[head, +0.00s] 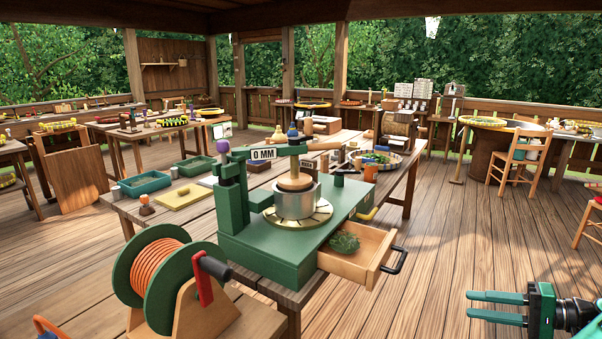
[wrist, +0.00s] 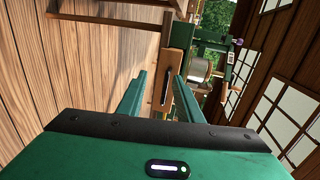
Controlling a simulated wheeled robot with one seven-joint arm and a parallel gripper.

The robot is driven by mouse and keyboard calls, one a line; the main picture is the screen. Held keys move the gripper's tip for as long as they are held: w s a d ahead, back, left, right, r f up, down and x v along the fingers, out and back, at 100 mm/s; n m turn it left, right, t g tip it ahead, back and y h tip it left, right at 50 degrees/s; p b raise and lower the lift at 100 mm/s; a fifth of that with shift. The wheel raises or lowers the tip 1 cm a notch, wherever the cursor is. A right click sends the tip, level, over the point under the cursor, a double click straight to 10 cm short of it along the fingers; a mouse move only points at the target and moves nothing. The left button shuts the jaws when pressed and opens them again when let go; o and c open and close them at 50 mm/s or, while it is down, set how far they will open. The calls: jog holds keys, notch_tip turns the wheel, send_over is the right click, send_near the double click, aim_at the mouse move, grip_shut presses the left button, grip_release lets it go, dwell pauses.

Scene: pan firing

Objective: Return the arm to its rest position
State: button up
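My gripper (head: 497,308) is at the lower right of the head view, out over the open wooden floor and to the right of the bench. Its two green fingers are spread apart and point left, with nothing between them. In the wrist view my gripper (wrist: 155,95) also shows both fingers apart and empty, with the drawer front beyond them. The picture there is turned on its side. My gripper touches nothing that I can see.
The green machine (head: 273,250) stands on the wooden bench (head: 408,172). Its drawer (head: 358,262) is pulled out, with a green clump (head: 344,242) inside. An orange cable reel (head: 155,262) stands front left. The floor (head: 450,250) between bench and gripper is clear. A chair (head: 519,160) stands far right.

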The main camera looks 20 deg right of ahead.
jog(key=w+a+n+g+h, duration=0.2)
jog(key=a+n+g+h, duration=0.1)
jog(key=a+g, duration=0.7)
jog(key=s+a+r+g+h, duration=0.1)
jog(key=s+a+r+h, duration=0.6)
jog(key=s+r, duration=0.3)
jog(key=shift+s, duration=0.2)
jog(key=shift+a, duration=0.1)
jog(key=shift+w+f, duration=0.25)
jog(key=shift+w, duration=0.35)
jog(key=shift+s, duration=0.1)
dwell(0.3)
